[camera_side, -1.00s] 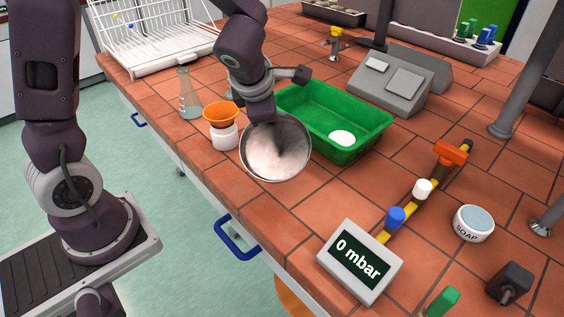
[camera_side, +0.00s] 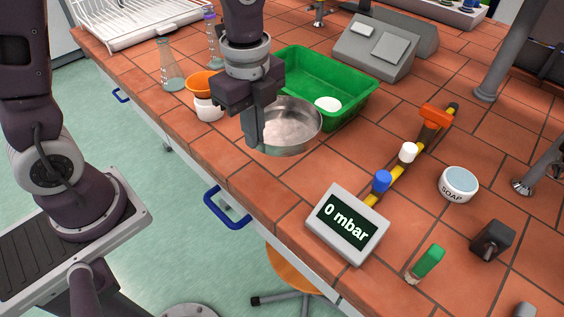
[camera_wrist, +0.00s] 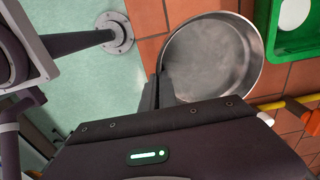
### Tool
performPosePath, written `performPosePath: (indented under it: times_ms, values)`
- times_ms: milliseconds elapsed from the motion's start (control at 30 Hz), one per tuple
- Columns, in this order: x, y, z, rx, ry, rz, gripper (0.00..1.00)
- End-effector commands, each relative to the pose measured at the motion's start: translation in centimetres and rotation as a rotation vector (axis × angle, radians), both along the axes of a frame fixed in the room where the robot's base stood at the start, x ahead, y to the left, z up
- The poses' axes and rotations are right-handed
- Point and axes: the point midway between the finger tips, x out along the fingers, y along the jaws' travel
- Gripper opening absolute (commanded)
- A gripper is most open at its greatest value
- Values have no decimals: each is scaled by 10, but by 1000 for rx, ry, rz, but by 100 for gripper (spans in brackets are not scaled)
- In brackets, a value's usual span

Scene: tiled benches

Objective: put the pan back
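A round metal pan (camera_side: 298,128) is roughly level at the near edge of the tiled bench, in front of the green tray. It shows in the wrist view (camera_wrist: 215,58) with a shiny inside; a pale patch on its floor in the side view may be a reflection. My gripper (camera_side: 254,130) points down at the pan's left side. Its fingers (camera_wrist: 160,92) are close together and shut on the pan's rim. I cannot tell whether the pan touches the bench or hangs just above it.
The green tray (camera_side: 352,112) holds a white oval thing (camera_side: 327,104). An orange funnel (camera_side: 200,83) on a white jar (camera_side: 208,110) and a flask (camera_side: 171,72) stand left of my gripper. A pressure display (camera_side: 346,224) stands at front right.

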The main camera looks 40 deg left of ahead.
Motion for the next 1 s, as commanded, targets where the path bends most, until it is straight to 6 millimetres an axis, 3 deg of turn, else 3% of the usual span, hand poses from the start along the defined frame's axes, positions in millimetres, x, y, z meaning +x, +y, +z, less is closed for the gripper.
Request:
performPosePath:
  times_ms: [133,600,900,1000]
  values:
    - [0,0,-5,1,1,-3,0]
    - [0,0,-94,2,1,-7,0]
    - [0,1,-97,2,-1,-5,0]
    - [0,1,-97,2,-1,-5,18]
